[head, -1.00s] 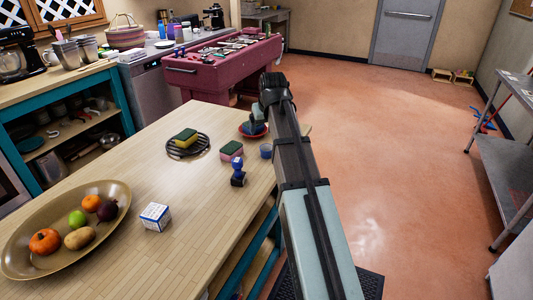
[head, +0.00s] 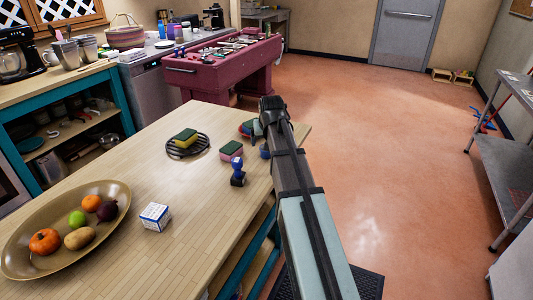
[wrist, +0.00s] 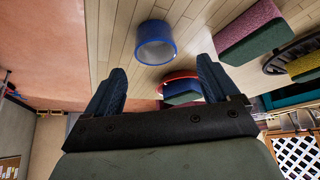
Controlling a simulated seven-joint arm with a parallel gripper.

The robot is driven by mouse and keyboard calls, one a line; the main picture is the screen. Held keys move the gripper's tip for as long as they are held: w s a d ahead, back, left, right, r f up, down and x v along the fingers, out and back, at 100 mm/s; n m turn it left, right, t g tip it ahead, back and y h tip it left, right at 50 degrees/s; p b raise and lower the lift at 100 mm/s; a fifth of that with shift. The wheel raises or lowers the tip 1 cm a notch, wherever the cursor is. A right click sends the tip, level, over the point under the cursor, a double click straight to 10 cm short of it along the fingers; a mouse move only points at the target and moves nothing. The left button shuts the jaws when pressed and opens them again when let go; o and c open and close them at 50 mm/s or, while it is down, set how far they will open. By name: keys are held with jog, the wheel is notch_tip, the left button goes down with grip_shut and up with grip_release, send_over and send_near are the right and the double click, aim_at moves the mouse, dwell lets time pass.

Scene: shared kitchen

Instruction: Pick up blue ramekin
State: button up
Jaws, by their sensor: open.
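The blue ramekin (head: 265,152) stands upright on the wooden table near its right edge, partly covered by my arm in the head view. In the wrist view the ramekin (wrist: 155,43) is in plain sight, beyond the fingertips and between their lines. My gripper (wrist: 162,85) is open and empty, with its two dark blue fingers spread. It does not touch the ramekin. In the head view the fingers are mostly hidden behind my arm.
A red dish (wrist: 178,80) with a dark blue and green item lies close to the ramekin. A pink and green sponge (head: 231,151), a blue-topped stamp (head: 238,173) and a round rack (head: 187,145) with another sponge are nearby. The table edge is close on the right.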

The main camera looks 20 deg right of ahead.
jog(key=shift+s+x, duration=0.15)
jog(key=shift+x, duration=1.3)
jog(key=shift+s+x, duration=0.15)
jog(key=shift+x, duration=1.3)
jog(key=shift+d+f, duration=0.1)
jog(key=shift+f, duration=0.1)
jog(key=shift+c, duration=0.2)
jog(key=c, duration=1.1)
